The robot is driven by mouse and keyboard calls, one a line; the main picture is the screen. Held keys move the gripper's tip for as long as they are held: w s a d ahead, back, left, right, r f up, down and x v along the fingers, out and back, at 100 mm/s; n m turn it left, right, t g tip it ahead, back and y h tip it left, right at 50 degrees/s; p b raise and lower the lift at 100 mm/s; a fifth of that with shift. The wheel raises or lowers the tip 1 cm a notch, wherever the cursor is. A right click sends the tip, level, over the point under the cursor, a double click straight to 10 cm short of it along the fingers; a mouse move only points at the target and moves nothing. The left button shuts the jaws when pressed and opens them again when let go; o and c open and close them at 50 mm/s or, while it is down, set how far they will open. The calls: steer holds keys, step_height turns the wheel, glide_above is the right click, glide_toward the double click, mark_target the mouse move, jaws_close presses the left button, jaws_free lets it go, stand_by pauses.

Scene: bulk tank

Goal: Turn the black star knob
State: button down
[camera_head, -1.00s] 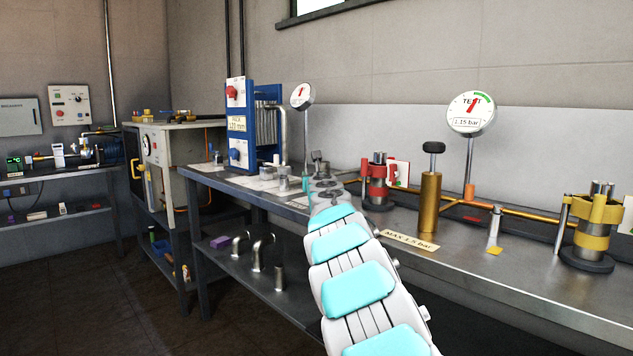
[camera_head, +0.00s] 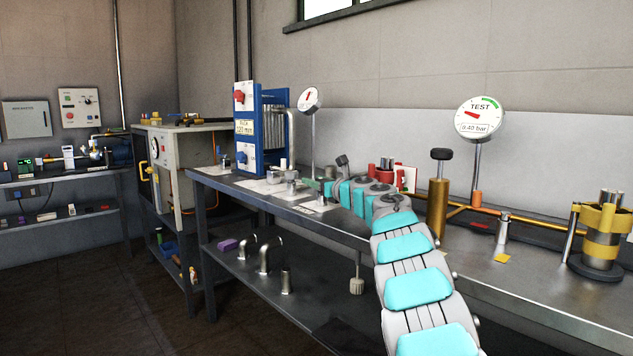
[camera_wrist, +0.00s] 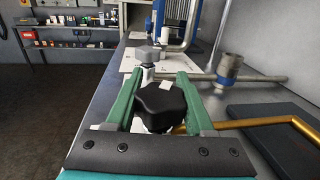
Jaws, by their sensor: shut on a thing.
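The black star knob (camera_wrist: 163,104) shows large in the wrist view, lobed and dark. The two green fingers of my gripper (camera_wrist: 160,78) stand on its left and right, and my gripper is shut on it. Its underside and the finger contact are partly hidden. In the head view my gripper (camera_head: 328,188) is small, low over the bench at the far end of my arm, and the knob cannot be made out there.
A grey-topped fitting (camera_wrist: 147,54) stands just beyond the fingers. A brass pipe (camera_wrist: 265,122) and a dark plate (camera_wrist: 270,135) lie to the right.

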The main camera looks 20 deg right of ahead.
steer(key=shift+r, duration=0.2)
steer(key=shift+c, duration=1.4)
jaws_free()
steer(key=shift+f, duration=0.15)
steer(key=shift+s+d+f+b, duration=0.15)
steer(key=shift+s+b, duration=0.45)
steer(key=shift+s, duration=0.05)
steer(key=s+b, duration=0.1)
steer(key=s, duration=0.1)
steer(key=s+d+b, duration=0.1)
steer(key=s, duration=0.2)
steer(key=shift+s, duration=0.25)
steer(key=shift+s+r, duration=0.2)
steer(key=shift+s, duration=0.2)
